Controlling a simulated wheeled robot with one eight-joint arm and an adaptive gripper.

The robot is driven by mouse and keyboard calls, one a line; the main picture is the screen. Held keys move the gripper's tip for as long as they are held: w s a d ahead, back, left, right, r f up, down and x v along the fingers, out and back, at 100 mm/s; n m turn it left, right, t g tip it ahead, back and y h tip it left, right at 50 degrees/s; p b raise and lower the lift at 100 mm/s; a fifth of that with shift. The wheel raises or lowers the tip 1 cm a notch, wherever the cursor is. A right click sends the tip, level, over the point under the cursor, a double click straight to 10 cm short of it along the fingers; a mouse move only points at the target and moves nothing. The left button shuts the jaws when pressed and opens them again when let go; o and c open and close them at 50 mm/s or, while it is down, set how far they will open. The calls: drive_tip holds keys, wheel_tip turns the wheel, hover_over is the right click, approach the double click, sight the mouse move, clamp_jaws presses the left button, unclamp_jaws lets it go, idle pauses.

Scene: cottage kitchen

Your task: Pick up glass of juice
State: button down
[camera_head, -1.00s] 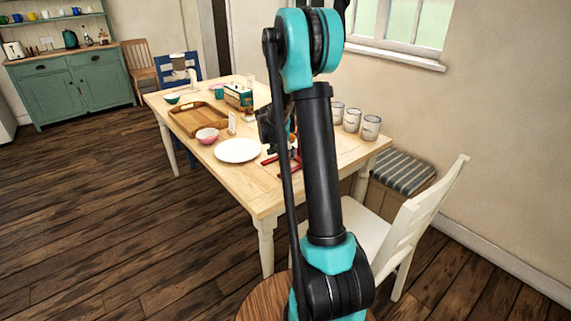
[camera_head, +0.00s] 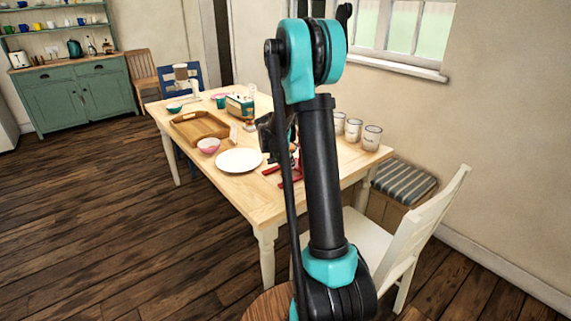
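I cannot make out a glass of juice for certain. A small pale upright item (camera_head: 233,133) stands on the wooden table between the pink bowl and my arm, too small to identify. A slim clear item (camera_head: 252,91) stands farther back, by the teal box. My arm rises through the middle of the view and hides part of the table. The dark end of my arm, with my gripper (camera_head: 268,136), shows partly behind the thin link, over or in front of the table. Its fingers are not clear, and I see nothing held.
A white chair (camera_head: 420,230) stands at right, a round wooden top (camera_head: 262,308) in front. Floor at left is clear.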

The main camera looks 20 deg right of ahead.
drive_tip(key=shift+s+a+r, duration=0.6)
drive_tip(key=shift+s+r, duration=0.05)
drive_tip(key=shift+r, duration=0.05)
drive_tip(key=s+a+r, duration=0.5)
drive_tip(key=s+a, duration=0.3)
drive_tip(key=shift+r, duration=0.4)
drive_tip(key=shift+a, duration=0.1)
idle(1.5)
